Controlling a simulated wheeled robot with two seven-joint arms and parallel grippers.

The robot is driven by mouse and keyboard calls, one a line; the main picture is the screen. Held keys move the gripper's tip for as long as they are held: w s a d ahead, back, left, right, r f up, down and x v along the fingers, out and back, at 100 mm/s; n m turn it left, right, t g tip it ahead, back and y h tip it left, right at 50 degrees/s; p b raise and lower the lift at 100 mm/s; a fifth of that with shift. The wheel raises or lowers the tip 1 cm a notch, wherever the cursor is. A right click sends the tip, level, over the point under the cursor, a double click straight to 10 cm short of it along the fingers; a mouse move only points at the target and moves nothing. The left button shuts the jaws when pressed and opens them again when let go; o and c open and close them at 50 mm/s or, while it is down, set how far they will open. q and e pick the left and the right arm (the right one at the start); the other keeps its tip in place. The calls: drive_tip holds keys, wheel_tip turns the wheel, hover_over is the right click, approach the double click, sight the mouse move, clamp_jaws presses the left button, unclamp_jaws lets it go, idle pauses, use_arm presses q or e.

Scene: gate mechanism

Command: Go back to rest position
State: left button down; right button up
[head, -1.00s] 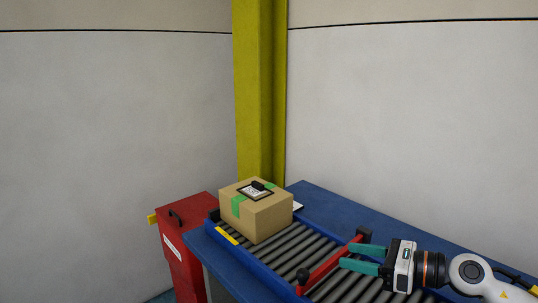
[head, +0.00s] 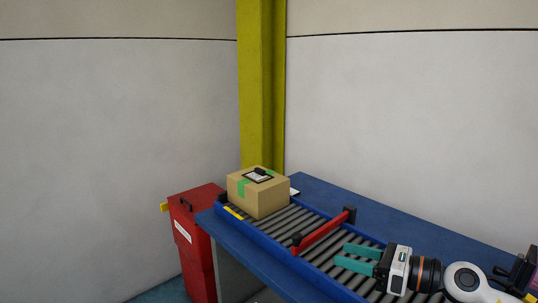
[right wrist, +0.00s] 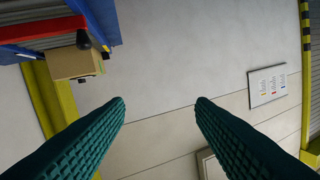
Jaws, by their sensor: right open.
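The red gate bar (head: 322,232) lies across the roller conveyor (head: 365,284), with a black knob at its near end and a black block at its far end. A cardboard box (head: 258,193) with green tape and a label sits on the rollers beyond the gate. My right gripper (head: 360,257) is open and empty over the conveyor, on the near right side of the gate and apart from it. In the right wrist view, its teal fingers (right wrist: 160,108) are spread with nothing between them. The box (right wrist: 72,64) and red bar (right wrist: 40,30) show there at upper left. My left gripper is out of view.
The conveyor stands on a blue table (head: 325,196). A red bin (head: 195,240) is left of the table. A yellow column (head: 262,90) rises behind the box in the wall corner. The right wrist view shows a wall sign (right wrist: 267,85).

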drive_tip(key=s+d+f+m+t+h, duration=0.25)
drive_tip(key=f+m+h, duration=0.45)
drive_tip(key=m, duration=1)
drive_tip(key=s+d+f+m+t+h, duration=0.3)
drive_tip(key=f+m+h, duration=0.5)
drive_tip(key=m, duration=0.9)
drive_tip(key=s+a+f+m+g, duration=0.1)
drive_tip(key=s+f+m+g, duration=0.5)
drive_tip(key=s, duration=0.5)
drive_tip(key=s+a+f+m+g, duration=0.1)
drive_tip(key=s+f+m+g, duration=0.3)
drive_tip(key=s+f, duration=0.55)
wheel_tip(320, 180, down, 25)
drive_tip(key=s+n+g+b, duration=0.1)
drive_tip(key=s+g+b, duration=0.1)
drive_tip(key=s, duration=0.1)
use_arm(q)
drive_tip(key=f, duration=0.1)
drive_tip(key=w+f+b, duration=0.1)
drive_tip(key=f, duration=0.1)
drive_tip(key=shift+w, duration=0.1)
use_arm(e)
drive_tip(key=s+d+f+g, duration=0.1)
drive_tip(key=s+d+f, duration=0.2)
drive_tip(key=s+f, duration=1.3)
drive_tip(key=shift+f+y, duration=0.3)
drive_tip(key=shift+f, duration=0.4)
